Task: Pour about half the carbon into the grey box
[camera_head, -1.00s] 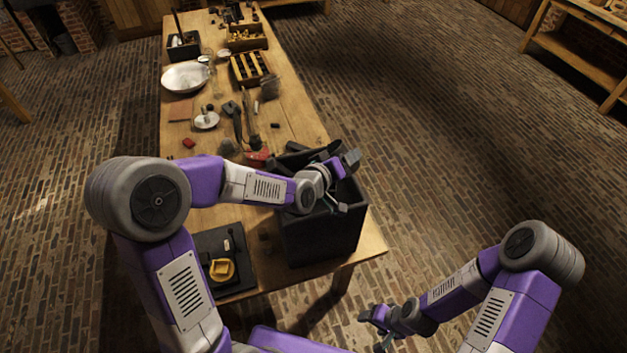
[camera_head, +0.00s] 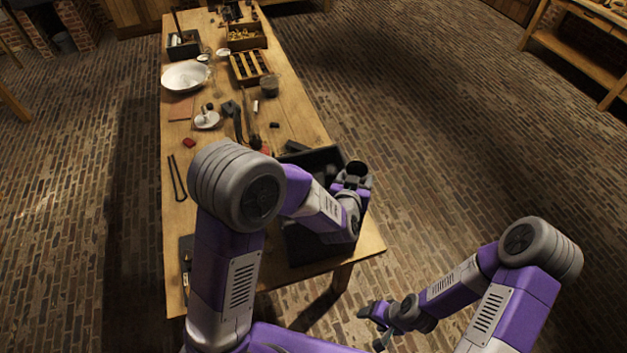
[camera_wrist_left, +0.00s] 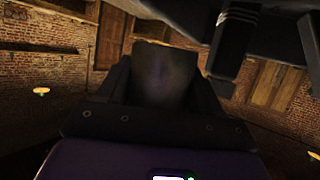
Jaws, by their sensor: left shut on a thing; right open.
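The dark grey box (camera_head: 300,245) stands at the table's near right corner, partly covered by my left arm. My left gripper (camera_head: 354,180) is over the box's right side, shut on a dark round-mouthed vessel (camera_head: 358,168). The vessel looks like a jar, and its mouth faces up towards the head camera. In the left wrist view it shows as a dim, brownish shape (camera_wrist_left: 160,75) between the fingers. Any carbon inside it is too dark to make out, and the box's inside is mostly hidden. My right gripper (camera_head: 374,324) is open and empty, low beside the table.
A white bowl (camera_head: 186,76), a wooden slotted rack (camera_head: 249,68), a glass jar (camera_head: 269,85) and a small white dish (camera_head: 206,120) stand farther along the table. Black tongs (camera_head: 177,178) lie at the left edge.

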